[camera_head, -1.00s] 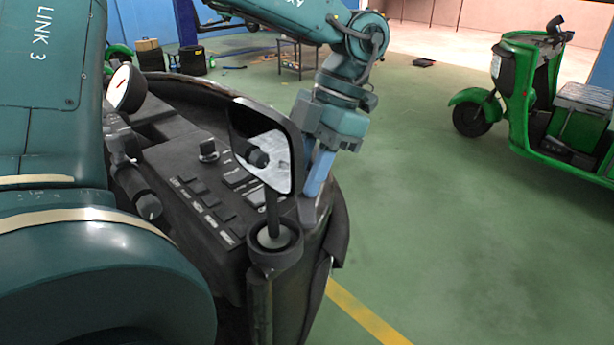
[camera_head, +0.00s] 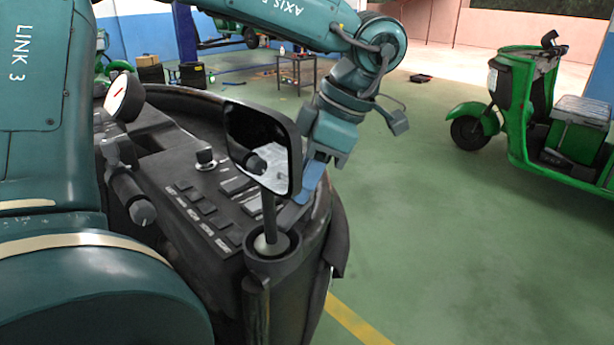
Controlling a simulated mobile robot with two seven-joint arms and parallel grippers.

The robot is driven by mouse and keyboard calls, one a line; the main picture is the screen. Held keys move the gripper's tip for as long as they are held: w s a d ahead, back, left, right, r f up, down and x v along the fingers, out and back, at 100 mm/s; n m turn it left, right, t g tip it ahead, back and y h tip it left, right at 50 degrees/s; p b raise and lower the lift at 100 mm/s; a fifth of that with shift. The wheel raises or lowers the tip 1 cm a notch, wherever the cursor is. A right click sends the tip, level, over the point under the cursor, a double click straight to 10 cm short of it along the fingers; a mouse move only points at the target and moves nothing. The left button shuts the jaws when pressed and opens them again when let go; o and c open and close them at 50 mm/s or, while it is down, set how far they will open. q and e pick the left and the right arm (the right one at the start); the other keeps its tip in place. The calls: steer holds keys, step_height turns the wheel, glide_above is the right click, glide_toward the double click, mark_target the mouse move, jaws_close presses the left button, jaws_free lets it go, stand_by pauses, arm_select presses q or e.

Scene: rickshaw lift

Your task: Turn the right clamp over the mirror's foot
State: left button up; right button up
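The mirror (camera_head: 262,150) stands tilted on a short dark stem above the black console. Its pale rounded foot (camera_head: 266,245) sits inside a dark ring-shaped socket (camera_head: 286,262). I cannot make out the right clamp as a separate part, nor tell whether it lies over the foot. My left gripper (camera_head: 308,188), whose arm appears to loop in from the left across the top, is just behind the mirror's right edge, above the console's right rim. The mirror hides part of its fingers, so its opening and any grasp cannot be told. My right gripper is out of view.
A green three-wheeler (camera_head: 545,105) stands at the right. A small table (camera_head: 296,70) is behind.

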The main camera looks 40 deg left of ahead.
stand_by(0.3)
arm_select(q)
steer(key=o, duration=1)
steer(key=p+v, duration=0.2)
steer(key=v, duration=1.1)
